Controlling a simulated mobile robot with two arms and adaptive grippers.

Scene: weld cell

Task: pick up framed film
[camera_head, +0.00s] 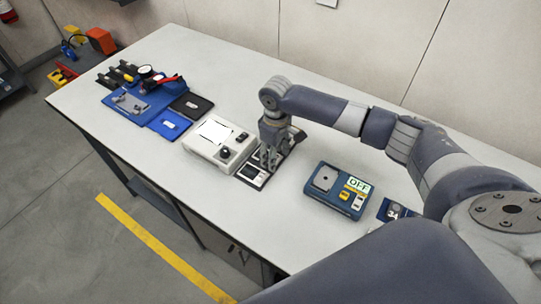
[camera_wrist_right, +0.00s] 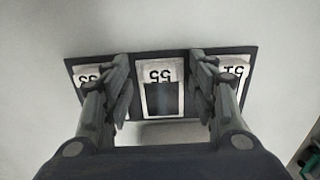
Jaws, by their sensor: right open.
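In the right wrist view a dark holder (camera_wrist_right: 135,125) carries three framed films in a row. The middle framed film (camera_wrist_right: 162,72) has a white frame, an upside-down label that looks like 55, and a dark window. The left film (camera_wrist_right: 88,75) and right film (camera_wrist_right: 232,72) are partly hidden by the fingers. My right gripper (camera_wrist_right: 160,66) is open, one finger on each side of the middle film, with nothing held; contact cannot be told. In the head view my right gripper (camera_head: 270,157) points down over the holder (camera_head: 248,182), hiding part of it. My left gripper is not in view.
A white light box (camera_head: 215,133) stands left of the holder, close by. A blue device reading OFF (camera_head: 338,190) stands to its right. Blue (camera_head: 168,125) and black (camera_head: 191,105) trays and a blue tool tray (camera_head: 138,102) are at the table's left. The front table strip is clear.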

